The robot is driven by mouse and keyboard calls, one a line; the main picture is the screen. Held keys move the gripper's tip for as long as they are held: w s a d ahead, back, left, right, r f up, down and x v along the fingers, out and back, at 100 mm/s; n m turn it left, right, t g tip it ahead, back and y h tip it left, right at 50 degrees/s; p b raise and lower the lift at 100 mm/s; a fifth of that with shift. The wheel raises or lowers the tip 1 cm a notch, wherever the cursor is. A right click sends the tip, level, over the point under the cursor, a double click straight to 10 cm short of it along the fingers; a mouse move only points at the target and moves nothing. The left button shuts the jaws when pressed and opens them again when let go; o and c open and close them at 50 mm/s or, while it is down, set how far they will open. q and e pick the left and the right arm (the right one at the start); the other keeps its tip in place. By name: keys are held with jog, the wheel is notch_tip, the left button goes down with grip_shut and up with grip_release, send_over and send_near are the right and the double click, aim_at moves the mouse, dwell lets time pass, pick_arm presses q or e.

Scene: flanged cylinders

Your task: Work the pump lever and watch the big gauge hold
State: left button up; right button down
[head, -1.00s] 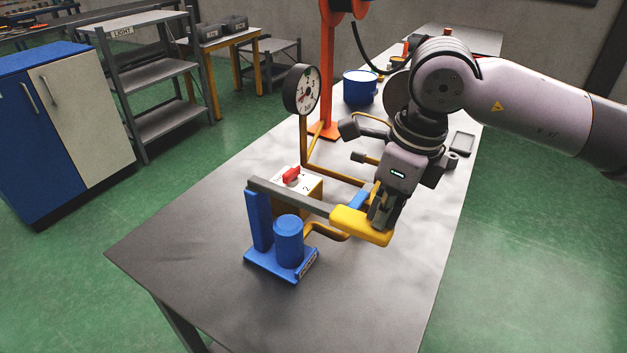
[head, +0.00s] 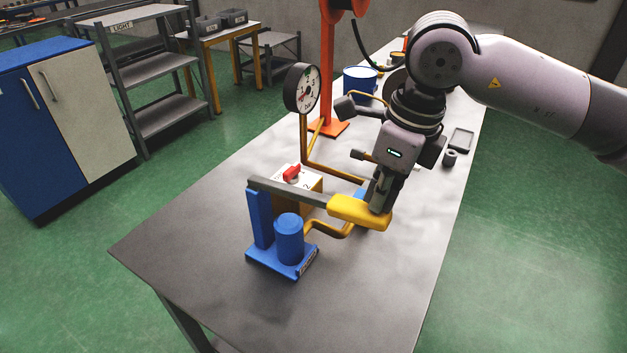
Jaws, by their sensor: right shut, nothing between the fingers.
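The pump (head: 289,241) is a blue cylinder and post on a blue base near the front of the table. Its lever (head: 290,191) is a grey bar running right from the post top to a yellow handle (head: 350,211), tilted slightly down at the handle end. My right gripper (head: 379,207) is shut and empty, its fingertips at the top of the handle's right end; I cannot tell whether they touch. The big gauge (head: 301,89) stands on a yellow pipe behind the pump; its red needle is too small to read surely. My left gripper is out of view.
A white-topped valve box with a red knob (head: 292,173) stands just behind the lever. An orange stand (head: 327,127), a blue pot (head: 360,79) and a grey tray (head: 461,138) are farther back. The table's front left (head: 190,240) is clear.

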jog(key=shift+r, duration=0.15)
jog(key=shift+w+a+r+p, duration=0.2)
jog(key=shift+r+p, duration=0.2)
jog(key=shift+r, duration=0.2)
jog(key=shift+w+a+r+p, duration=0.1)
jog(key=shift+a+r+p, duration=0.1)
jog(key=shift+r+p, duration=0.3)
jog(key=shift+r, duration=0.15)
jog(key=r+p, duration=0.1)
jog(key=a+r+p, duration=0.1)
jog(key=r, duration=0.1)
jog(key=w+r, duration=0.1)
jog(key=shift+a+r+p, duration=0.2)
jog(key=shift+r+p, duration=0.1)
jog(key=shift+p, duration=0.1)
jog(key=shift+s, duration=0.15)
dwell(2.3)
